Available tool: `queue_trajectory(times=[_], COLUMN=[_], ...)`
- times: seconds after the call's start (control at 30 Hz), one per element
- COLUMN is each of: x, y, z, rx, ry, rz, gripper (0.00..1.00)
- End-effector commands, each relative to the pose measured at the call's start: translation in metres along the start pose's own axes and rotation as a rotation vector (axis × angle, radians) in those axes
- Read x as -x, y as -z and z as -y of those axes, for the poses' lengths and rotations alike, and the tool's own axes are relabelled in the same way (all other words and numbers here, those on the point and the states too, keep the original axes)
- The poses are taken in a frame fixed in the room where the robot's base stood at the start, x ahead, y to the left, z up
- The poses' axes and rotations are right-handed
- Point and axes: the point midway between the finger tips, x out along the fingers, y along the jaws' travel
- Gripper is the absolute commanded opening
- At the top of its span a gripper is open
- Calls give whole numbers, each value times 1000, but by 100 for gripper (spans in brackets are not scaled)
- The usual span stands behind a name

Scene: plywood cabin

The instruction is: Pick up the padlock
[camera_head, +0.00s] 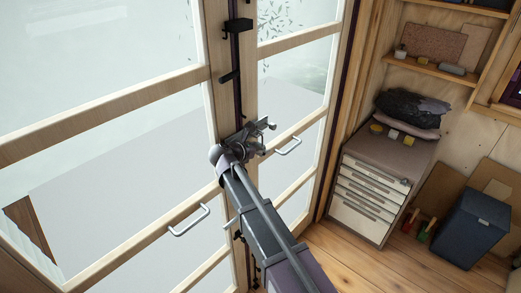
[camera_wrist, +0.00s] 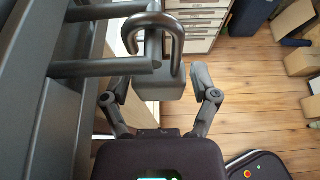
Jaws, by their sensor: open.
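The grey padlock (camera_wrist: 165,88) shows in the wrist view with its curved shackle upward, beside dark metal bars of the door latch (camera_wrist: 100,68). My gripper (camera_wrist: 158,82) is open, with one finger on each side of the padlock's body. A gap shows between the body and the right finger; whether the left finger touches is hard to tell. In the head view my gripper (camera_head: 262,132) is at the middle post of the glazed doors. The padlock cannot be made out clearly there, as the gripper covers that spot.
The glazed doors (camera_head: 110,92) have metal pull handles (camera_head: 189,221) sticking out near my arm. A drawer cabinet (camera_head: 365,195) with a dark bag (camera_head: 410,108) on top stands at right. A dark bin (camera_head: 472,230) stands farther right.

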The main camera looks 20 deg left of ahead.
Motion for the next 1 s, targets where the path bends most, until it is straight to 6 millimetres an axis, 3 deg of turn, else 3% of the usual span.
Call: queue_trajectory(times=[0.27,0.5,1.0], x=[0,0,3], y=[0,0,-5], z=[0,0,0], rx=[0,0,0], ry=[0,0,0], rz=[0,0,0], gripper=[74,6,5])
